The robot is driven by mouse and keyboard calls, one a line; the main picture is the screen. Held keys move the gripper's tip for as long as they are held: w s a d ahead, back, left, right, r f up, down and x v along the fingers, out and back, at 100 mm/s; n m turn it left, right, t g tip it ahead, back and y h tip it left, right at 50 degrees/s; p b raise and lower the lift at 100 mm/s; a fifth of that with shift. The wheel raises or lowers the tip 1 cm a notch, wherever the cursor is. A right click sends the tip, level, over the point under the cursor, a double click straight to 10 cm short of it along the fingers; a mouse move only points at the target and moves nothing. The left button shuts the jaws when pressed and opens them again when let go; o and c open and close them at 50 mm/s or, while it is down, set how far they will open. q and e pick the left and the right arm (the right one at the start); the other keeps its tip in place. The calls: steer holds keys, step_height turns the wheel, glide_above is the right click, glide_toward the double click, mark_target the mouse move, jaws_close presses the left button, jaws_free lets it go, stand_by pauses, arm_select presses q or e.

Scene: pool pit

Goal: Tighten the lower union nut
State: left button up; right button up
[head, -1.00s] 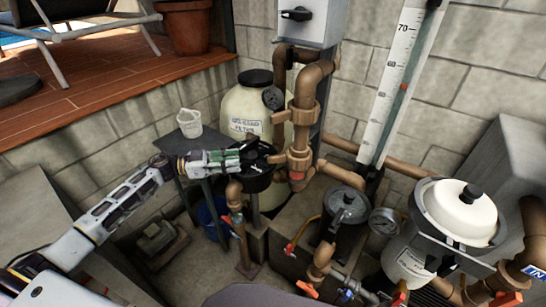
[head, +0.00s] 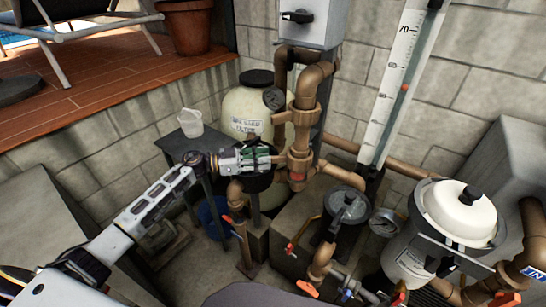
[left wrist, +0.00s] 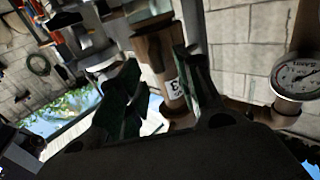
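A brown vertical pipe stands in the middle of the head view with two thick ring-like fittings. The lower union nut (head: 298,160) appears to be the lower ring, with a red-orange patch just below it. My left gripper (head: 272,154) is just left of that ring, pointing right at about its height. In the left wrist view, my gripper's dark green fingers (left wrist: 162,95) are spread apart. A brown pipe with a white label (left wrist: 174,90) shows between and beyond them. I cannot tell whether the fingers touch the nut. My right gripper is in neither view.
A cream filter tank (head: 248,112) stands behind the gripper. A grey-lidded pump strainer (head: 347,205) and a pressure gauge (head: 383,222) are right of the pipe. A white-lidded canister (head: 460,212) stands far right.

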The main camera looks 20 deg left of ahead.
mark_target(273, 157)
arm_select(q)
steer(key=shift+x, duration=1.9)
jaws_close()
